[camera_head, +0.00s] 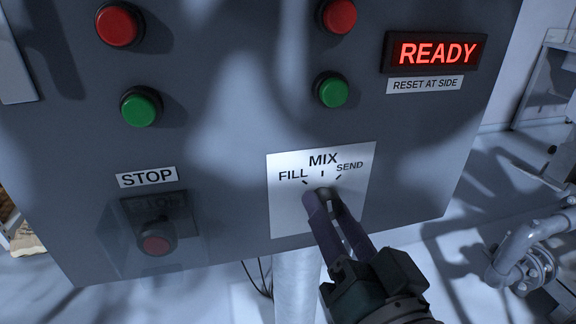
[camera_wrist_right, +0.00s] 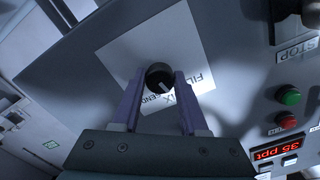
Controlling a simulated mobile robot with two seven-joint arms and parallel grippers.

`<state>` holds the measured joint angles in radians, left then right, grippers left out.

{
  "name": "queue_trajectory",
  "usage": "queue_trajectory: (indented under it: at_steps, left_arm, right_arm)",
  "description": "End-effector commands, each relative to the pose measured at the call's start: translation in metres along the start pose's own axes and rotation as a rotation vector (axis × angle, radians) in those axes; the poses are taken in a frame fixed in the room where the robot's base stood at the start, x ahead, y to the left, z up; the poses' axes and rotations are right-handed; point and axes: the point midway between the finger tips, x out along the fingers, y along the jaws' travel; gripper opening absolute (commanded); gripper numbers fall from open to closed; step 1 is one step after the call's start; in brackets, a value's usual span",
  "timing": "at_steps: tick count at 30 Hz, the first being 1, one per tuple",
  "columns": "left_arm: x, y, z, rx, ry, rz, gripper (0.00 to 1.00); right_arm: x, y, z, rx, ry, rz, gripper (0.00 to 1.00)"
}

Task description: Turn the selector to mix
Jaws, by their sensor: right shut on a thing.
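The selector (camera_head: 325,192) is a small dark knob on a white plate (camera_head: 286,218) marked FILL, MIX and SEND. My right gripper (camera_head: 321,196) comes up from the lower right, with its two purple fingers shut on the knob's sides. The fingers hide part of the knob in the head view. In the right wrist view the knob (camera_wrist_right: 159,75) sits between the fingertips (camera_wrist_right: 160,80). A pale line on it points toward the labels, but I cannot tell exactly which one. My left gripper is not in view.
The grey panel (camera_head: 225,120) carries red and green buttons (camera_head: 141,107) above. A STOP button (camera_head: 155,243) sits under a clear cover left of the plate. A red READY display (camera_head: 436,53) is at upper right. Pipework (camera_head: 525,250) stands at the right.

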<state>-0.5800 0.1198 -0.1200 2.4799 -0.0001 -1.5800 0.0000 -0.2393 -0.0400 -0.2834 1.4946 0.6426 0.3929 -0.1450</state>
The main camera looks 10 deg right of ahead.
Motion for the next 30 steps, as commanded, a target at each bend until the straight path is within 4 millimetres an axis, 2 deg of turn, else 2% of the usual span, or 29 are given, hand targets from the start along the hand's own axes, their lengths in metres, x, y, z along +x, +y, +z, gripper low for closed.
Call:
queue_trajectory:
  at_steps: [12,28,29,30]
  left_arm:
    - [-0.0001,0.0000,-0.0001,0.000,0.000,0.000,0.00]
    - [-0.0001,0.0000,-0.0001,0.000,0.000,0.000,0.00]
    - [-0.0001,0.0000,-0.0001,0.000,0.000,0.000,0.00]
    - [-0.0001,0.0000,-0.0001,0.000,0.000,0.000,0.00]
  right_arm:
    - [0.0000,-0.0004,0.0000,0.193,0.000,0.000,0.00]
    - [0.0000,-0.0004,0.0000,0.220,0.000,0.000,0.00]
    - [0.0000,-0.0004,0.0000,0.220,0.000,0.000,0.44]
    - [0.0000,-0.0004,0.0000,0.219,0.000,0.000,0.49]
